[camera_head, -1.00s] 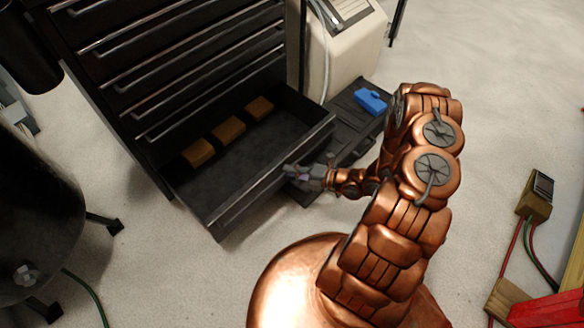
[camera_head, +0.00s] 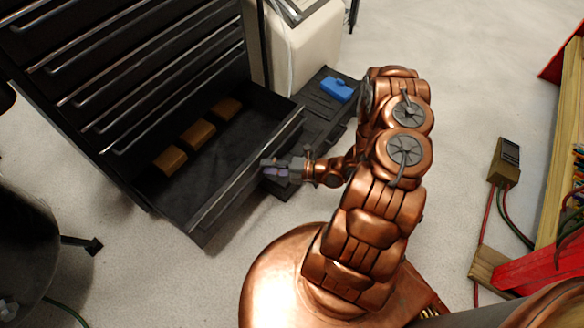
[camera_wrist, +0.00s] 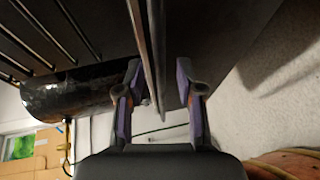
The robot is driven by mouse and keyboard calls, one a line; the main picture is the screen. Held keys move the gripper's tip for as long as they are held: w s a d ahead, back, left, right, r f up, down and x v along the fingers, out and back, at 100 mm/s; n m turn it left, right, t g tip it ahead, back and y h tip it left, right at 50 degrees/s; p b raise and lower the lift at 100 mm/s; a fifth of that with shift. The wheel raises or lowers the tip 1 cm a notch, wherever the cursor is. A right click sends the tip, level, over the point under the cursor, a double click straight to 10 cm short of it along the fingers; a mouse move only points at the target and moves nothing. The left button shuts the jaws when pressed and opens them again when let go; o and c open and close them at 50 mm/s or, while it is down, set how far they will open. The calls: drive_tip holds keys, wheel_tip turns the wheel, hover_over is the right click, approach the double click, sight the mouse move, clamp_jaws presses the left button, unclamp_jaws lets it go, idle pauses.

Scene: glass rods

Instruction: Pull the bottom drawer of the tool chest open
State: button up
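The black tool chest (camera_head: 130,75) stands at the upper left of the head view. Its bottom drawer (camera_head: 215,160) is pulled well out, with three brown blocks lying inside along its back. A long metal handle (camera_head: 245,172) runs along the drawer's front. My gripper (camera_head: 268,169) is at this handle, near the middle of the drawer front. In the wrist view the handle bar (camera_wrist: 159,60) passes between the two fingers of my gripper (camera_wrist: 158,75). The fingers stand apart, with a gap visible beside the bar. The fingertips are small and partly hidden in the head view.
A dark case with a blue item (camera_head: 338,89) lies on the floor right of the drawer. A cream machine (camera_head: 305,45) stands behind it. A black cylinder (camera_head: 35,250) is at the left. A meter with wires (camera_head: 505,160) and a red frame are at the right.

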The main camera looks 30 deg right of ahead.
drive_tip(key=v, duration=1)
drive_tip(key=shift+s+d, duration=0.2)
drive_tip(key=shift+s, duration=0.05)
drive_tip(key=shift+r, duration=0.15)
